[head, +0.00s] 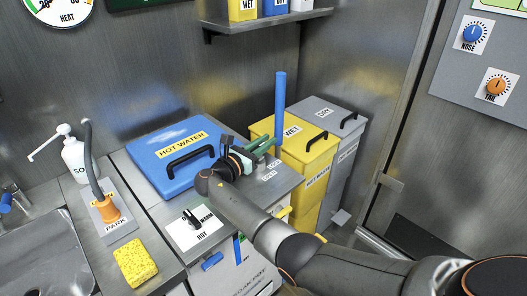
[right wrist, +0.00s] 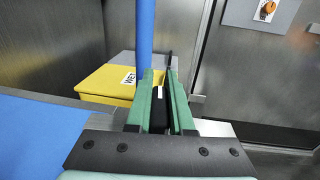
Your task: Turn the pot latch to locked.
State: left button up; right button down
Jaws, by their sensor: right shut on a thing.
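The blue pot box (head: 172,145), labelled HOT WATER, has its lid down and a black handle on top. My right gripper (head: 268,143) is just right of it, over the grey counter. In the right wrist view, the green fingers (right wrist: 160,85) are closed on a dark piece with a white mark, seemingly the pot latch (right wrist: 158,115). The fingers hide most of it, so its angle cannot be told. A tall blue bar (head: 280,100) stands upright at the fingertips; it also shows in the right wrist view (right wrist: 144,35). My left gripper is out of view.
Small white labels (head: 268,175) lie on the counter below the gripper, too small to read. A yellow WET bin (head: 315,158) and a grey bin (head: 345,122) stand right.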

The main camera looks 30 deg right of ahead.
jog(key=shift+f+m+g+b, duration=0.2)
jog(key=shift+m+g+b, duration=0.1)
jog(key=shift+g+b, duration=0.1)
jog(key=shift+s+m+g+h+b, duration=0.1)
jog(key=shift+m+g+h+b, duration=0.2)
jog(key=shift+g+b, duration=0.15)
jog(key=shift+s+d+r+g, duration=0.1)
jog(key=shift+r+g, duration=0.05)
jog(key=shift+g, duration=0.2)
jog(key=c, duration=0.8)
grip_release()
